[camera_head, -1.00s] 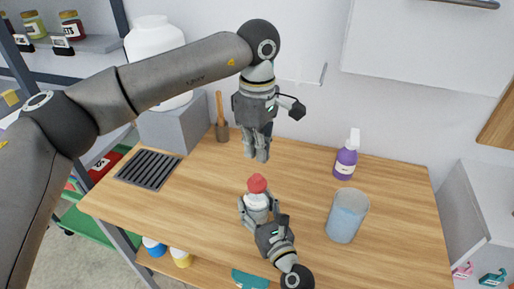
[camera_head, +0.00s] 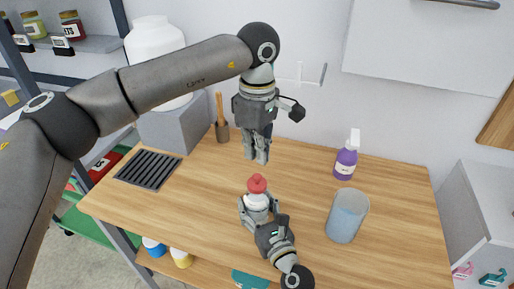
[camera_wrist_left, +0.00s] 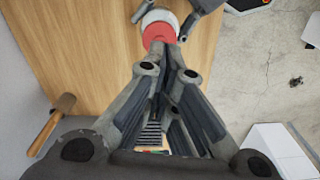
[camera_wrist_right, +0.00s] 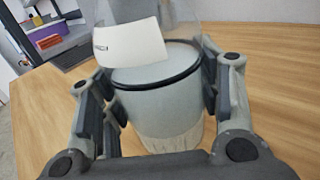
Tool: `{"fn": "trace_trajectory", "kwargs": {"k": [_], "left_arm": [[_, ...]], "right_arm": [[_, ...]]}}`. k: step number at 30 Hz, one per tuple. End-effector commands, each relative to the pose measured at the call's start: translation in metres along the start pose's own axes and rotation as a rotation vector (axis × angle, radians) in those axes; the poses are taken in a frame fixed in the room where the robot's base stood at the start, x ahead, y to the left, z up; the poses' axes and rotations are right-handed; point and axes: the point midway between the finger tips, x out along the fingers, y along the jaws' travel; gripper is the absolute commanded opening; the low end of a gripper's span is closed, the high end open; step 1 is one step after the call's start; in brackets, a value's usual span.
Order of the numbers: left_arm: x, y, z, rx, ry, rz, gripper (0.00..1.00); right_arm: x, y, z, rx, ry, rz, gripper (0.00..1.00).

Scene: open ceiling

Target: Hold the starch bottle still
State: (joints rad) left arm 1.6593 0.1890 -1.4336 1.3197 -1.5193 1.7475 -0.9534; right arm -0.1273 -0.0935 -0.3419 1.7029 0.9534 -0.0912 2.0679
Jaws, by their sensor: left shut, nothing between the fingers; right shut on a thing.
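The starch bottle is a white bottle with a red cap (camera_head: 257,184), standing upright on the wooden table. My right gripper (camera_head: 258,207) is shut around its body from the front. In the right wrist view the bottle (camera_wrist_right: 160,95) fills the space between the fingers, and its cap is out of frame. My left gripper (camera_head: 256,158) is shut and empty, pointing down above and behind the bottle, apart from it. In the left wrist view the red cap (camera_wrist_left: 159,33) shows beyond the left fingertips.
A translucent bluish cup (camera_head: 346,216) and a purple spray bottle (camera_head: 345,161) stand to the right on the table (camera_head: 190,205). A dark vent grille (camera_head: 147,169) and a wooden-handled tool in a holder (camera_head: 221,130) are at the left and back. The table's left-middle is clear.

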Motion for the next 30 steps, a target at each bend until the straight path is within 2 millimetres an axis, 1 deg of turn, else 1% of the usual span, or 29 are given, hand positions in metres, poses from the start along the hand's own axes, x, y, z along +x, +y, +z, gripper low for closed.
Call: {"fn": "trace_trajectory", "kwargs": {"k": [30], "left_arm": [[0.031,0.000,0.000,0.000,0.000,0.000,0.00]], "right_arm": [[0.000,0.000,-0.001,0.001,0.002,0.001,0.25]]}}
